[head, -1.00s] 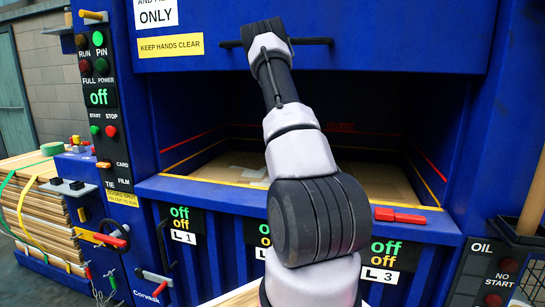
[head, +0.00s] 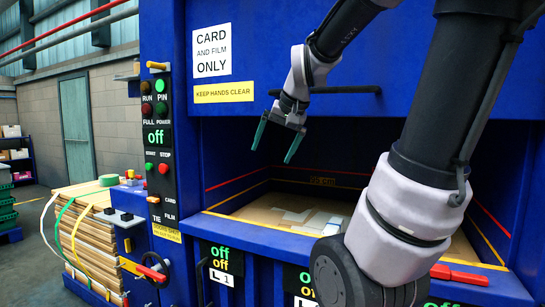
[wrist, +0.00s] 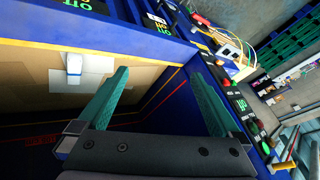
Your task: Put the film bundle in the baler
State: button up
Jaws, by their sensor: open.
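The blue baler (head: 300,105) fills the middle of the head view, its chamber open at the front. My gripper (head: 277,144) has its two green fingers spread and empty, pointing down in front of the upper opening. In the wrist view my gripper (wrist: 158,68) is open with nothing between the fingers. Pale flat pieces (head: 300,216) lie on the cardboard (head: 262,214) inside the chamber. A small white lump (wrist: 74,64) shows on a pale patch there in the wrist view. I cannot tell whether any of these is the film bundle.
The sill (head: 232,224) bounds the opening below, with a red block (head: 459,275) at its right. A dark bar handle (head: 350,89) crosses above. The control panel (head: 160,150) stands left. A strapped cardboard stack (head: 85,240) is farther left.

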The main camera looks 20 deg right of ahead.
jog(key=s+a+n, duration=0.1)
jog(key=s+a, duration=0.3)
jog(key=s, duration=0.6)
jog(key=shift+s+a+f+n+y, duration=0.2)
jog(key=shift+a+n+y, duration=0.1)
jog(key=shift+a, duration=0.1)
jog(key=shift+w, duration=0.1)
